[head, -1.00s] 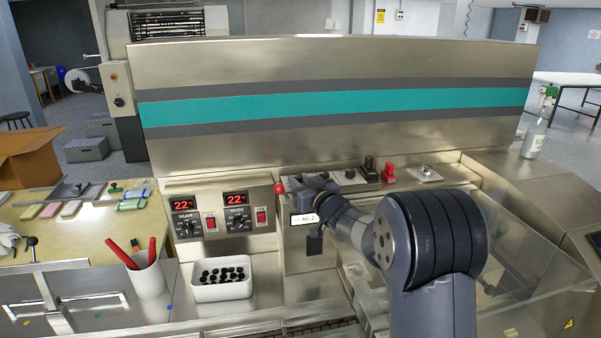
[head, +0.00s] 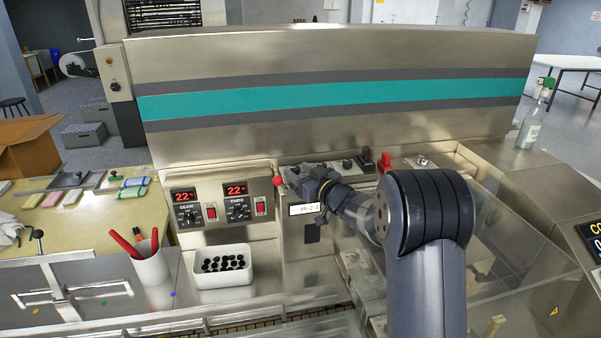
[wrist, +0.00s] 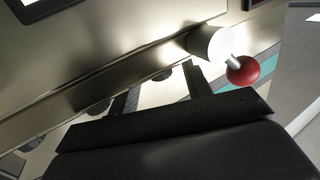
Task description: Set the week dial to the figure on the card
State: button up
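A small white card (head: 305,209) with dark figures is on the machine front, just below my gripper. Its figures are too small to read surely. A row of dark knobs stands on the ledge above; one knob (head: 349,164) shows right of my gripper. Which knob is the week dial I cannot tell. My gripper (head: 299,178) is over the left end of this ledge and hides part of it. In the wrist view my gripper's fingers (wrist: 158,90) are apart with nothing between them. Several dark knobs, one of them (wrist: 165,73) beyond the gap, are partly hidden.
A red ball lever (head: 279,182) stands close left of my gripper; the ball (wrist: 243,70) is near one finger in the wrist view. Black (head: 365,156) and red (head: 385,161) switches stand to the right. A white tray (head: 224,279) of black pieces sits below left.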

jog(key=shift+f, duration=0.1)
jog(key=b+v, duration=0.3)
jog(key=v, duration=0.8)
jog(key=shift+w, duration=0.1)
